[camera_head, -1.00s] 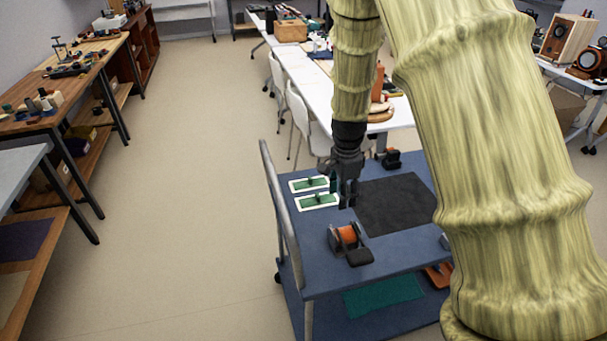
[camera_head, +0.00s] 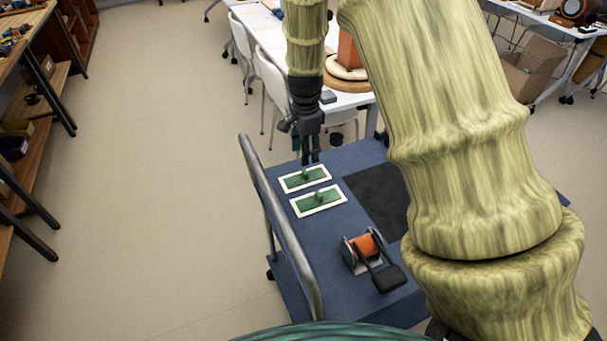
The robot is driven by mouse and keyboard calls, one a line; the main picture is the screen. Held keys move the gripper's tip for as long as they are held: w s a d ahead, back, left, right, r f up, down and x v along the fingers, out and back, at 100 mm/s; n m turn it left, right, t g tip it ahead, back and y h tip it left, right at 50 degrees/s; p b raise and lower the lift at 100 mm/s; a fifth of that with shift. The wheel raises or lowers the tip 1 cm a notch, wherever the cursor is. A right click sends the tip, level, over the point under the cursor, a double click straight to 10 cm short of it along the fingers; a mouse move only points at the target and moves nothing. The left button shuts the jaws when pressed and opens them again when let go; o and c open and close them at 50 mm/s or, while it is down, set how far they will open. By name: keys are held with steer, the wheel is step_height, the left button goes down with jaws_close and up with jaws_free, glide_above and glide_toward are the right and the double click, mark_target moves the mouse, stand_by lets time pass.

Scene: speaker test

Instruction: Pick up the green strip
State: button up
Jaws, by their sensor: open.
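Two green strips lie on the blue cart top, each in a white-bordered rectangle with a small raised piece in its middle. The far green strip (camera_head: 293,182) is just below my gripper in the picture. The near green strip (camera_head: 309,204) is a little closer to the camera. My gripper (camera_head: 310,160) points down, open and empty, near the far edge of the far strip. I cannot tell its exact height above the cart. Both strips are in plain view.
The blue cart (camera_head: 300,240) has a grey rail (camera_head: 280,225) on its left. A black mat (camera_head: 378,195) lies right of the strips, partly behind my arm. An orange spool on a dark holder (camera_head: 366,246) stands nearer. White chairs (camera_head: 272,85) and a white table stand behind.

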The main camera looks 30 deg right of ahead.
mark_target(305, 172)
step_height(305, 172, down, 3)
steer(key=shift+f, duration=0.15)
steer(key=shift+s+f, duration=0.15)
steer(key=shift+f, duration=0.5)
steer(key=shift+s+a+f+p, duration=0.1)
steer(key=shift+f+p, duration=0.45)
steer(key=shift+f, duration=1.4)
steer(key=c, duration=0.8)
